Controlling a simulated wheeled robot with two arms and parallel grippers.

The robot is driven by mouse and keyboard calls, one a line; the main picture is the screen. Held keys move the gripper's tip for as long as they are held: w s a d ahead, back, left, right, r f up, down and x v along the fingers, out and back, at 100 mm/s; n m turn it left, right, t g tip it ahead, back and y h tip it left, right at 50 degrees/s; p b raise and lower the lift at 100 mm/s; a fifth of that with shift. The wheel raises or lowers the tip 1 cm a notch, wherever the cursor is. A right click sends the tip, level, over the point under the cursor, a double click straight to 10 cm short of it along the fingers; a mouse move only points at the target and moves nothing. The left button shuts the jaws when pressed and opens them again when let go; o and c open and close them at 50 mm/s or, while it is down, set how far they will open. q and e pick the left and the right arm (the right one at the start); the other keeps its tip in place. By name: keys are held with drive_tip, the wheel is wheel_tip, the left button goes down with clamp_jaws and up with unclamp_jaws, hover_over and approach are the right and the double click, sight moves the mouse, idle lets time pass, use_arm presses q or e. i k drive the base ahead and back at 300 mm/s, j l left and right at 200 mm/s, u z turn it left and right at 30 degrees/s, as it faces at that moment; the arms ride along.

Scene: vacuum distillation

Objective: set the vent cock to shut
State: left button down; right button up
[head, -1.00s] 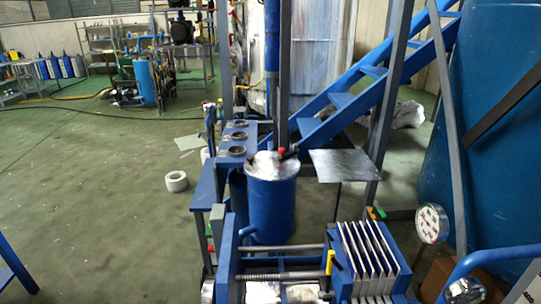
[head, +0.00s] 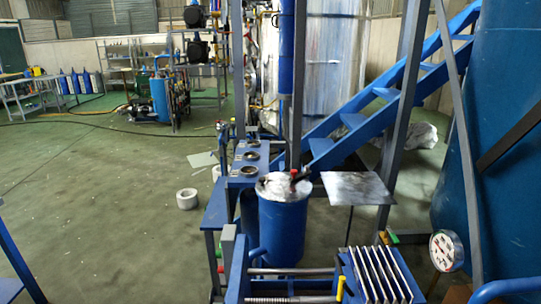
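I cannot tell for sure which fitting is the vent cock. A small red-topped fitting with a dark lever (head: 296,175) sits on the silver lid of the blue cylindrical vessel (head: 283,228), in the middle of the head view. A yellow handle (head: 340,288) stands upright by the plate stack, and a green and yellow fitting (head: 388,237) sits near the grey post. These are too small to read as open or shut. Neither of my grippers is in view.
A white plate stack (head: 376,276) and a round gauge (head: 446,250) stand at the lower right. A flat metal plate (head: 358,188) sticks out beside the vessel. Blue stairs (head: 355,122) rise behind. The green floor at left is mostly clear, except a white roll (head: 187,199).

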sight(394, 238)
drive_tip(key=u, duration=0.45)
drive_tip(key=i+j+z, duration=0.2)
drive_tip(key=j, duration=0.2)
drive_tip(key=j+z, duration=0.15)
drive_tip(key=j, duration=0.2)
drive_tip(key=l+z, duration=0.15)
drive_tip(key=z, duration=0.3)
drive_tip(key=l+z, duration=0.15)
drive_tip(key=z, duration=0.35)
drive_tip(key=i+l, duration=0.15)
drive_tip(key=i, duration=0.3)
drive_tip(key=l+z, duration=0.05)
